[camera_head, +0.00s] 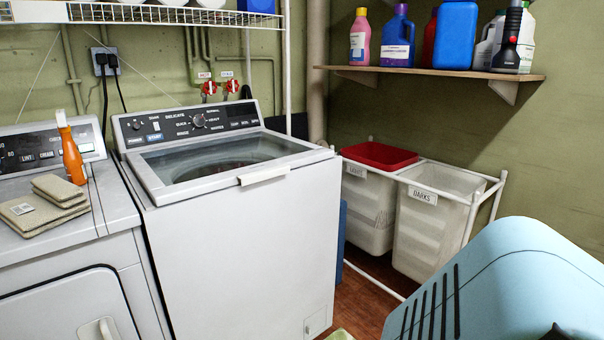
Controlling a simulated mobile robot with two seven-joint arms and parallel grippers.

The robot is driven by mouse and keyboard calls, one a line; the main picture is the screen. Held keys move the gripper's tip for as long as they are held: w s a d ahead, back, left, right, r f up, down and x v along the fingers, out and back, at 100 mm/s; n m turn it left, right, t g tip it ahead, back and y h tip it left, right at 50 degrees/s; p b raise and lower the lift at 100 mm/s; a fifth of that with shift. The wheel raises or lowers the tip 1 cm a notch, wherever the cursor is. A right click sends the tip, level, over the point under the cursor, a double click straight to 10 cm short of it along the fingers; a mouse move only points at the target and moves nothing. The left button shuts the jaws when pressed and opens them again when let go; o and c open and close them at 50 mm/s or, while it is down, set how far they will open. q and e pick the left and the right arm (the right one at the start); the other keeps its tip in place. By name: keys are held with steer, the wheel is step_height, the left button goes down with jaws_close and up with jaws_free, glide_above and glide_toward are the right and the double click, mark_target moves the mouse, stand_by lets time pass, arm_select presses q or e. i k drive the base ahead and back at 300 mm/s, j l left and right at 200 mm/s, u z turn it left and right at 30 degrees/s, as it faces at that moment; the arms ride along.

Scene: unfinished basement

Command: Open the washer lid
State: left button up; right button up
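The washer (250,250) is a white top-loader in the middle of the view, with a dark control panel (190,124) at its back. Its lid (220,160) lies flat and looks shut. The lid has a white frame and a see-through window, and a round drum opening shows dimly through it. A white handle (263,177) sticks out at the lid's front edge, toward the right. The top of the lid looks clear. Neither of my grippers is in view.
A dryer (60,270) stands left, with folded cloths (45,205) and an orange bottle (70,150) on top. Hampers (435,225) in a white frame stand right. A large light-blue rounded thing (510,275) fills the lower right. A wire shelf (150,14) hangs above.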

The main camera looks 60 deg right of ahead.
mark_target(161, 195)
steer(key=z, duration=1.65)
